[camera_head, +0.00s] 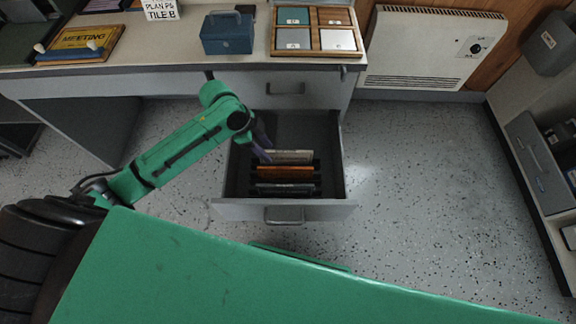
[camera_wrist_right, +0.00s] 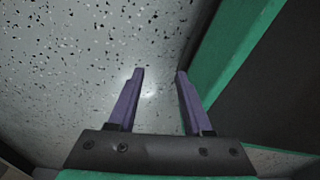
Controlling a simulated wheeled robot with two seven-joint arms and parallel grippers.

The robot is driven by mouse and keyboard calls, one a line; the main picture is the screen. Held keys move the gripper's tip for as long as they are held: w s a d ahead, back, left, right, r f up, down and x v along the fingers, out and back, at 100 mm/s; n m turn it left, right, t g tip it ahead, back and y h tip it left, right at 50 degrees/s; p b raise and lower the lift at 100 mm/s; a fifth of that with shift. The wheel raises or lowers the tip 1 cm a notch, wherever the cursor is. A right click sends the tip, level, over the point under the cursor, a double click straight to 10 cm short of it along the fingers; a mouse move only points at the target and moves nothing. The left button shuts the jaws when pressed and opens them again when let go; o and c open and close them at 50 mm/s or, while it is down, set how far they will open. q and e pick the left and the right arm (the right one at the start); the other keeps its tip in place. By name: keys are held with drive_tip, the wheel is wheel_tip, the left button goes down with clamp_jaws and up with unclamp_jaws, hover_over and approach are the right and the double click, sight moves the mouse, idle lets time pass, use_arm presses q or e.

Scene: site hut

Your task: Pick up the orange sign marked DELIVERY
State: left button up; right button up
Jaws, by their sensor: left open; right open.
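An orange sign (camera_head: 286,173) stands on edge in the open drawer (camera_head: 333,178) of the desk, in a row between a pale sign (camera_head: 289,156) and a dark sign (camera_head: 285,189). Its lettering is too small to read. My left gripper (camera_head: 264,146) reaches down into the drawer at the left end of the row, close to the pale sign; I cannot tell whether it touches. It is open. My right gripper (camera_wrist_right: 158,75) is open and empty in the right wrist view, above the speckled floor.
The desk top (camera_head: 190,70) carries a blue box (camera_head: 227,36), a tray of coloured tiles (camera_head: 313,54), a yellow MEETING sign (camera_head: 82,40) and a white note (camera_head: 161,9). A heater (camera_head: 420,48) stands at the back right. The floor (camera_head: 420,180) right of the drawer is clear.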

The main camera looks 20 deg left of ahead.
sight(284, 168)
use_arm(q)
drive_tip(key=b+x, duration=0.1)
drive_tip(key=x, duration=0.3)
drive_tip(key=b+x, duration=0.1)
drive_tip(key=x, duration=0.3)
drive_tip(key=d+b+x, duration=0.1)
drive_tip(key=x, duration=0.3)
drive_tip(key=shift+s+r, duration=0.15)
drive_tip(key=shift+s, duration=0.05)
drive_tip(key=shift+w+f, duration=0.15)
drive_tip(key=shift+f, duration=0.15)
drive_tip(key=shift+r, duration=0.1)
clamp_jaws()
use_arm(e)
drive_tip(key=w+a+r, duration=0.1)
drive_tip(key=w, duration=0.6)
drive_tip(key=shift+w+a+r, duration=0.25)
drive_tip(key=shift+a+r, duration=0.05)
drive_tip(key=shift+a, duration=0.1)
